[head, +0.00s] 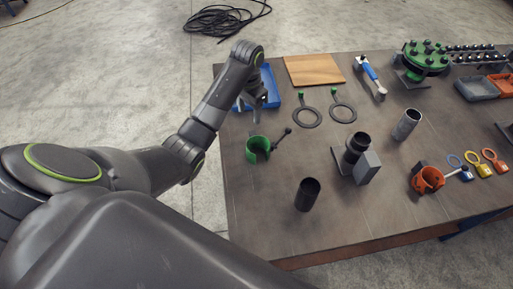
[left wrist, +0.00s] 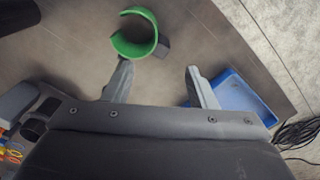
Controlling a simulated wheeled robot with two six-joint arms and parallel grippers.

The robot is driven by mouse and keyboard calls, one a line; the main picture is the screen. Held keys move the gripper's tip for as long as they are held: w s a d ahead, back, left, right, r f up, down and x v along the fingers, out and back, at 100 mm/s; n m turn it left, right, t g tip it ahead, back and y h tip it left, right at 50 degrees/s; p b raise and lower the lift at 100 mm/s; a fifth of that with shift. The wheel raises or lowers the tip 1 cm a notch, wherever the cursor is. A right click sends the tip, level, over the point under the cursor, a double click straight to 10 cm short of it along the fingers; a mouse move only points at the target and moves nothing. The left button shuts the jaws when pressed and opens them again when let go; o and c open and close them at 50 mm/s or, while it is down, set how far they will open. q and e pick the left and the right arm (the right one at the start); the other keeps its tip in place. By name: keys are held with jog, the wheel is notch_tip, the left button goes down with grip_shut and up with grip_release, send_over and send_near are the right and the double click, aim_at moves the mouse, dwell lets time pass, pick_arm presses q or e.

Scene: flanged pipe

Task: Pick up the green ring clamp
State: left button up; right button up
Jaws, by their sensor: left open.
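The green ring clamp (head: 258,149) stands near the table's left edge, its ring open on one side and a dark handle sticking out to the right. My left gripper (head: 257,108) is above the table behind the clamp, beside the blue tray. In the left wrist view, the clamp (left wrist: 136,36) lies ahead of the open fingers (left wrist: 157,78), nearer the left finger. The gap between the fingers is empty, and the clamp is apart from them. My right gripper is not in view.
A blue tray (head: 269,87) is by my left gripper, partly hidden by it. A dark pipe (head: 307,194) stands in front of the clamp. Two ring gaskets (head: 306,117) lie to the right. An orange clamp (head: 427,180) is farther right. The table's left edge is close.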

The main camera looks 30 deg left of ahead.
pick_arm(q)
jog(key=b, duration=0.4)
send_over(250, 137)
notch_tip(250, 137, down, 4)
jog(key=f, duration=0.1)
notch_tip(250, 137, down, 4)
jog(key=shift+s+f+p, duration=0.1)
jog(key=shift+f+p, duration=0.1)
jog(key=shift+p, duration=0.5)
jog(key=shift+f+p, duration=0.4)
jog(key=shift+f, duration=1.75)
grip_shut()
jog(key=shift+r, duration=0.1)
